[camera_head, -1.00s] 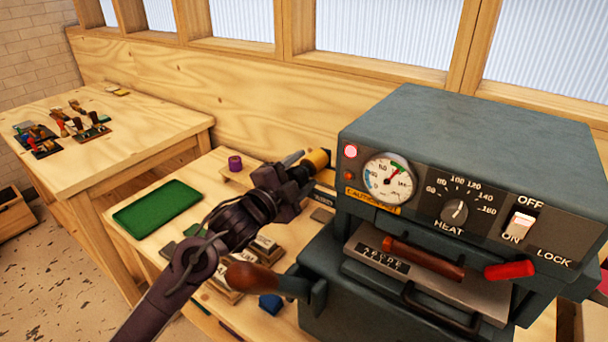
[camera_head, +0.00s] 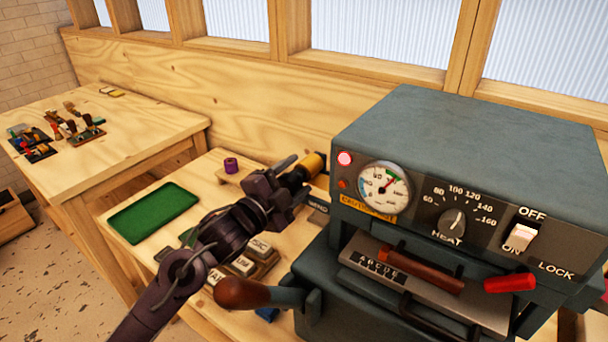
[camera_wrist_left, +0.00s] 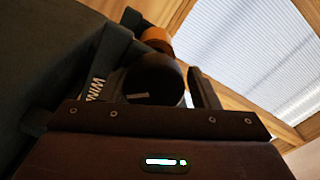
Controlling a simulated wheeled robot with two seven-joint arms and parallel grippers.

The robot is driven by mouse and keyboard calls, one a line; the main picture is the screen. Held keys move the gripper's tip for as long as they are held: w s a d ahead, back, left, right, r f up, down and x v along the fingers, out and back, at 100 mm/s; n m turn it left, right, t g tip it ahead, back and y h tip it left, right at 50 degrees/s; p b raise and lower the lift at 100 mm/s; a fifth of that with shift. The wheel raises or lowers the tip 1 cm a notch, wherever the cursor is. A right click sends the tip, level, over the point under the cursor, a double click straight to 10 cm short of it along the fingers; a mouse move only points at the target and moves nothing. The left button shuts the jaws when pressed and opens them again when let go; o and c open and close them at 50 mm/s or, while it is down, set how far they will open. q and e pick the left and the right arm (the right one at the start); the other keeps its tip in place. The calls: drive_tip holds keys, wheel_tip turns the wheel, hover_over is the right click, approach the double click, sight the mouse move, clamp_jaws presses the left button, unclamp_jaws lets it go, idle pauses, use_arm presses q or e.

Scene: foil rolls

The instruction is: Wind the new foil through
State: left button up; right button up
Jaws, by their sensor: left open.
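The gold foil roll (camera_head: 313,162) sits at the left side of the grey machine (camera_head: 440,130), just beyond my left gripper (camera_head: 284,180). In the wrist view a gold-orange roll (camera_wrist_left: 157,38) shows past a dark round knob (camera_wrist_left: 152,80). My left gripper (camera_wrist_left: 165,85) is open, with the knob between its fingers; I cannot tell whether they touch it. A label (camera_wrist_left: 97,88) reading "WIN…" stands beside it, partly hidden. A purple roll (camera_head: 231,166) stands on a small wooden stand behind the gripper. My right gripper is out of view.
The machine has a gauge (camera_head: 384,187), a heat dial (camera_head: 452,222) and a brown-knobbed lever (camera_head: 240,293) projecting left below my arm. A green tray (camera_head: 153,211) and lettered blocks (camera_head: 243,265) lie on the bench. A second table (camera_head: 120,140) with small tools stands at left.

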use_arm(q)
drive_tip(key=shift+s+a+f+g, duration=0.15)
drive_tip(key=shift+f, duration=0.4)
drive_tip(key=shift+s+a+f+g, duration=0.1)
drive_tip(key=shift+f+g, duration=0.05)
drive_tip(key=shift+f, duration=0.4)
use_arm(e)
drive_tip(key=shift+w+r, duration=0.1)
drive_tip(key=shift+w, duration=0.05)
use_arm(q)
drive_tip(key=shift+s, duration=0.3)
drive_tip(key=r+v, duration=0.1)
drive_tip(key=v, duration=0.7)
drive_tip(key=shift+w+a+r+p, duration=0.25)
drive_tip(key=shift+r+p, duration=0.15)
drive_tip(key=shift+p, duration=0.05)
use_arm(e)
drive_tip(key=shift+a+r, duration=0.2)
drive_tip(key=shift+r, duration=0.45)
